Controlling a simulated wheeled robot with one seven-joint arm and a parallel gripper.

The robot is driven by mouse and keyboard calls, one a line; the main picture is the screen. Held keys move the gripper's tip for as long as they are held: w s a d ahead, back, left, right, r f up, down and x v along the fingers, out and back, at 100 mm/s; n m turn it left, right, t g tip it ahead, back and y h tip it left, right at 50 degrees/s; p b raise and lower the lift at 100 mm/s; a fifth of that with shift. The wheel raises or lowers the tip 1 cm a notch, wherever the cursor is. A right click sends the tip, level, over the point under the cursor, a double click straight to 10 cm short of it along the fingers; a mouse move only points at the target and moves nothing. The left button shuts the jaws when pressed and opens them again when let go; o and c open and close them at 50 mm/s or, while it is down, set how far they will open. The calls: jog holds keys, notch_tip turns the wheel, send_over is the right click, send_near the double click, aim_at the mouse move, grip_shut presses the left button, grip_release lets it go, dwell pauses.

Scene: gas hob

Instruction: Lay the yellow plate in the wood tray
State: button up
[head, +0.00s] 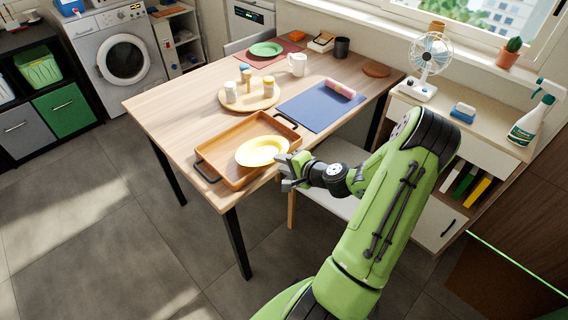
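The yellow plate (262,151) is a shallow round dish. It shows over the right part of the wood tray (226,172); I cannot tell whether it rests on the tray floor or is a little above it. The tray is a rectangular one with dark handles, near the table's front edge. My gripper (287,171) is at the plate's right rim, by the tray's front right side. Its fingers are small and partly hidden, so I cannot tell whether they grip the rim or are open beside it.
A round board (262,103) with several small jars stands behind the tray. A blue mat (318,112) with a pink roll lies to the right. A green plate (265,49), a white mug (298,64) and a dark cup (342,47) are farther back. The table's left side is clear.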

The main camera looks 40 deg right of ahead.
jog(key=r+p+v, duration=0.1)
jog(key=p+v, duration=0.2)
jog(key=v, duration=0.9)
jog(key=w+a+r+n+g+y, duration=0.1)
jog(key=a+r+n+g, duration=0.25)
jog(key=a+n, duration=0.4)
jog(key=w+a+r+n+g+y, duration=0.15)
jog(key=a+n+g, duration=0.3)
jog(key=a, duration=0.65)
jog(key=s+a+r+n+h, duration=0.2)
jog(key=s+a+r+n, duration=0.3)
jog(key=s+r, duration=0.6)
jog(key=a, duration=0.2)
jog(key=shift+s+a+t+h+b, duration=0.3)
jog(key=shift+s+a+t+h, duration=0.05)
jog(key=shift+a+t, duration=0.05)
